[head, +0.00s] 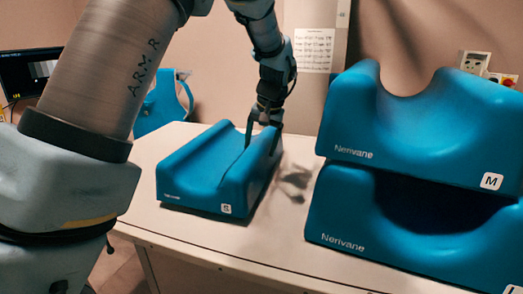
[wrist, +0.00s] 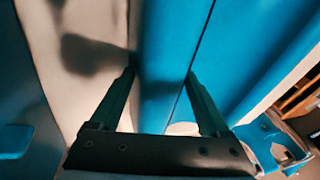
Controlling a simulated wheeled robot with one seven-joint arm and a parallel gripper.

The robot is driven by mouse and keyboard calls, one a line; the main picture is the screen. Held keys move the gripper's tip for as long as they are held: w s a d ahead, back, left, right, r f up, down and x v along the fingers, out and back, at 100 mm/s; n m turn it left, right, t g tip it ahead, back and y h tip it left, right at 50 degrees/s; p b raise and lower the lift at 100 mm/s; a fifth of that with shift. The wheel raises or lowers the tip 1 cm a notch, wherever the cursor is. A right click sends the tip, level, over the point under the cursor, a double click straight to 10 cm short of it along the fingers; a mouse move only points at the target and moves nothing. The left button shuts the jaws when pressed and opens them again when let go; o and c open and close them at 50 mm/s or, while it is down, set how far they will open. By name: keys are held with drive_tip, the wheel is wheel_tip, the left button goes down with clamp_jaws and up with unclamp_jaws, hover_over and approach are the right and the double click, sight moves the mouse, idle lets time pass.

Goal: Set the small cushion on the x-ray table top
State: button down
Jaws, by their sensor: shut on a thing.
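The small cushion (head: 200,190) is blue, with a trough along its top and a small white size label on its front. In the head view it is level at the white table top, left of the larger cushions. I cannot tell whether it rests fully on the surface. My gripper (head: 263,130) reaches down from above and is shut on the cushion's raised right edge. In the wrist view, the two fingers of my gripper (wrist: 162,85) straddle a blue ridge of the small cushion (wrist: 165,55). I cannot tell whether this table is the x-ray table.
Two larger blue cushions, an upper one marked M (head: 420,125) and a lower one (head: 350,225), are stacked at the right of the white table top (head: 230,240). A blue chair (head: 160,105) stands behind. A monitor (head: 30,75) is at far left. Bare table lies in front.

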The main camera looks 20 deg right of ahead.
drive_tip(key=shift+f, duration=0.95)
unclamp_jaws()
drive_tip(key=b+v, duration=0.1)
drive_tip(key=v, duration=1.1)
